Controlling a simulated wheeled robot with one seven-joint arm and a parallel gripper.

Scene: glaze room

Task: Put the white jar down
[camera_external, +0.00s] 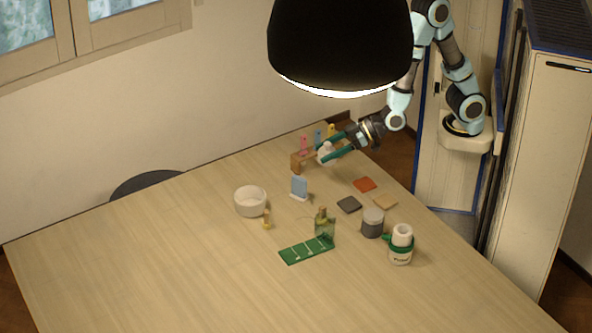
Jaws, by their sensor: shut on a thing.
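My gripper (327,153) is at the far side of the table, its green fingers reaching to the left. It is shut on a small white jar (325,148), which shows between the fingertips and is partly hidden by them. The jar is next to a small wooden rack (296,163) and overlaps its right part in the picture. I cannot tell whether the jar is touching the table or the rack.
The table holds a white bowl (250,203), a blue card on a stand (299,186), a corked bottle (324,228), a green mat (306,250), a grey pot (372,224) and a green-banded white container (400,248). The left and front are clear.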

